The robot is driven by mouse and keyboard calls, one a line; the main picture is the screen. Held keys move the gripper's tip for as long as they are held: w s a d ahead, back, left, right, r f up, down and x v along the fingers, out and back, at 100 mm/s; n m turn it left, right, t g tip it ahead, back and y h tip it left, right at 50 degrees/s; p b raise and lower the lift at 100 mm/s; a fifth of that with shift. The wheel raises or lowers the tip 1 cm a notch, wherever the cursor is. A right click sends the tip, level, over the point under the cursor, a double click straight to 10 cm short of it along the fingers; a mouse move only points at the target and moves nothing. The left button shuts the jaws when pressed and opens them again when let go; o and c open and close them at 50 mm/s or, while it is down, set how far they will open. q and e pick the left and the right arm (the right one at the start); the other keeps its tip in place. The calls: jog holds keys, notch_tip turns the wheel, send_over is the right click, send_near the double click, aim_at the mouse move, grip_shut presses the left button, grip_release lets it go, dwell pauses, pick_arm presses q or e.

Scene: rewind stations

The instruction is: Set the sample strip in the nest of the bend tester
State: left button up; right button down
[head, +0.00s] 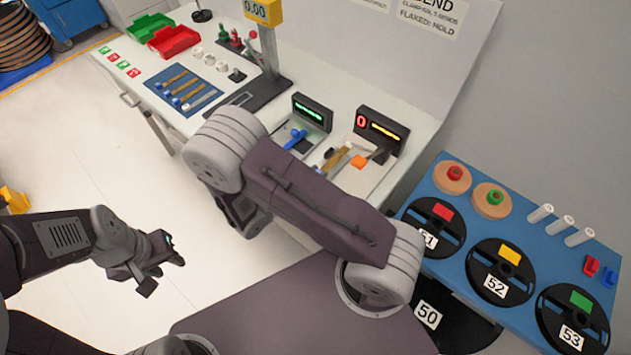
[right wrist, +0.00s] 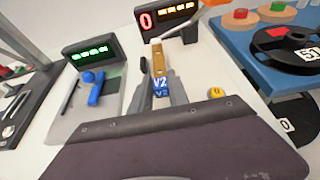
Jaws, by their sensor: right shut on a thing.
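My right gripper (right wrist: 163,90) is shut on the sample strip, a brass strip (right wrist: 157,60) with a blue tag marked V2. The strip points away from the gripper toward the bend tester (right wrist: 168,22), a dark unit with a red 0 and an amber bar; whether it touches the nest I cannot tell. My right arm hides the right gripper there. My left gripper (head: 163,272) is open and empty over the floor.
A green-display unit (head: 312,112) with a blue handle stands left of the tester. A blue mat (head: 160,82) holds several tagged strips. A blue table (head: 430,183) with reels is at the right.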

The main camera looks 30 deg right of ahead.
jog(key=shift+d+f, duration=0.15)
jog(key=shift+f, duration=0.2)
notch_tip(320, 180, down, 3)
jog(key=shift+r, duration=0.1)
jog(key=shift+f, duration=0.35)
jog(key=shift+f+b, duration=0.2)
jog(key=shift+b, duration=0.1)
jog(key=c, duration=1.3)
grip_release()
jog(key=shift+o, duration=0.2)
jog(key=shift+r, duration=0.1)
